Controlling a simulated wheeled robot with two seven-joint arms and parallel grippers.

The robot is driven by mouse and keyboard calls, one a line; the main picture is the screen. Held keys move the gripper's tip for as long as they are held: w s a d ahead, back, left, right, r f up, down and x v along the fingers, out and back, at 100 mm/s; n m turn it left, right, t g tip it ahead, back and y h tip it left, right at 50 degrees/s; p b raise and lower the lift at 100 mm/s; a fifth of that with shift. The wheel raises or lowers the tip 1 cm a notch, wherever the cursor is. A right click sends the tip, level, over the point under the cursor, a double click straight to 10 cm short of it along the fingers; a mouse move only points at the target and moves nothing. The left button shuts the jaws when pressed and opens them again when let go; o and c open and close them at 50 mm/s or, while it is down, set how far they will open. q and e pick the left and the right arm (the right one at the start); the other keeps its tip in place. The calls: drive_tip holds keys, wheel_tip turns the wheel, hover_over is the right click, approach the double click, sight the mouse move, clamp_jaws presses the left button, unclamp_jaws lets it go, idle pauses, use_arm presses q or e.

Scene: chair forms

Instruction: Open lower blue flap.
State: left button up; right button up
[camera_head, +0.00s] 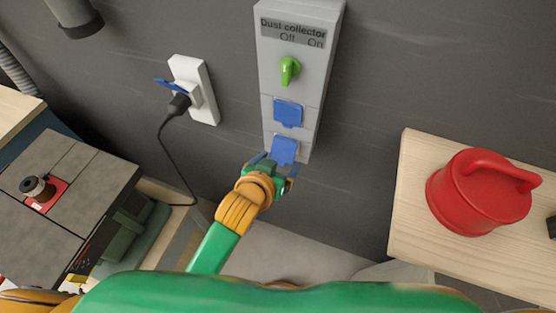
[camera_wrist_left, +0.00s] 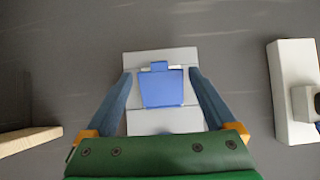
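The lower blue flap (camera_head: 284,149) is at the bottom of the grey dust collector panel (camera_head: 293,18) on the wall, and looks shut. My left gripper (camera_head: 275,164) is open just in front of it. In the left wrist view, which is turned upside down, the flap (camera_wrist_left: 162,88) shows between the two spread fingers, with its small tab at the picture's top. I cannot tell whether the fingers touch the panel. The upper blue flap (camera_head: 288,112) is above and looks shut. My right gripper is not in view.
A green switch (camera_head: 289,71) sits above the flaps. A white socket (camera_head: 195,90) with a black plug and cord is to the left; its strip shows at right in the wrist view (camera_wrist_left: 293,92). A red canister (camera_head: 478,197) stands on a wooden shelf (camera_head: 412,190) at right.

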use_arm(q)
drive_tip(key=v, duration=0.7)
